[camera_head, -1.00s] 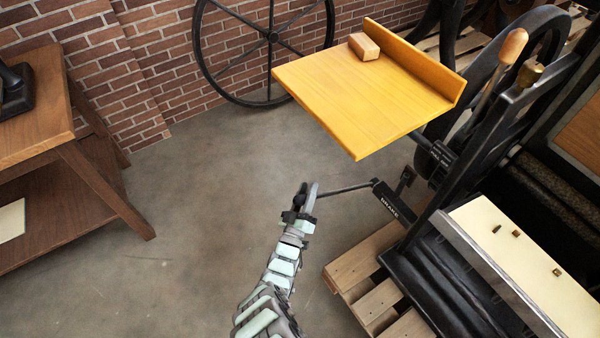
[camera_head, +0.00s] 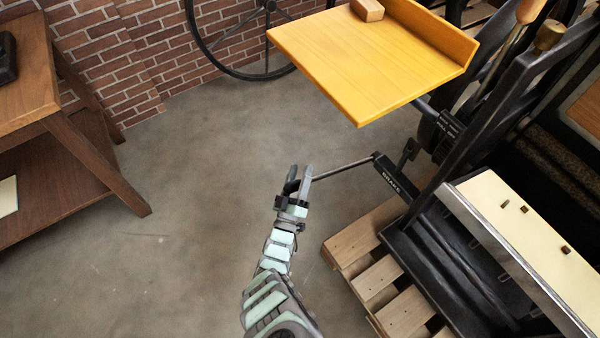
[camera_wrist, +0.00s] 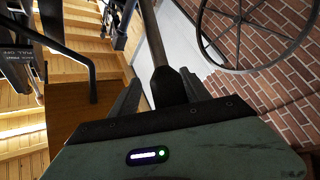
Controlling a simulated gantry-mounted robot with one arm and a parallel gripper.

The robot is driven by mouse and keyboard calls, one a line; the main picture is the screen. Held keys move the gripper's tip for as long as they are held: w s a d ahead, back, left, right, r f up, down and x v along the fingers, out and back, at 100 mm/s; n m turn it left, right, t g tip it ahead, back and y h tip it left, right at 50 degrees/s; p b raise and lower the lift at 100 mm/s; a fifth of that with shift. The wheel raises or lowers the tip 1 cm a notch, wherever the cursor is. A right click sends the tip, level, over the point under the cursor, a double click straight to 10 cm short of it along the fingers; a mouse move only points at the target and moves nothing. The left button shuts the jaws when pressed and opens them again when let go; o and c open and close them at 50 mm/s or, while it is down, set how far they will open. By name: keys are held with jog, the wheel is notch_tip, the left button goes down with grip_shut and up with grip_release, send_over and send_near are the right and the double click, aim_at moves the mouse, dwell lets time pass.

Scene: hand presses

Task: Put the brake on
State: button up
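The brake lever (camera_head: 342,167) is a thin dark rod that runs left from the black block marked BRAKE (camera_head: 391,178) on the press. It slopes down toward my gripper (camera_head: 298,178). In the wrist view the lever's shaft (camera_wrist: 154,45) widens into a dark grip (camera_wrist: 169,88) between the two fingers of my gripper (camera_wrist: 157,88). A gap shows between the left finger and the grip; the right finger is close beside it, and contact is unclear. In the head view my fingers largely hide the lever's end.
The press's yellow wooden board (camera_head: 365,60) juts out above the lever, with a small wooden block (camera_head: 367,9) on it. A wooden pallet (camera_head: 350,242) lies below. A wooden table (camera_head: 75,160) stands at left. Open floor (camera_head: 190,210) lies between.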

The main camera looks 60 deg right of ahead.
jog(key=shift+a, duration=0.1)
jog(key=p, duration=0.1)
send_near(294, 191)
jog(key=d, duration=0.4)
jog(key=shift+w+d+r, duration=0.25)
jog(key=shift+w+r, duration=0.3)
jog(key=shift+r, duration=0.05)
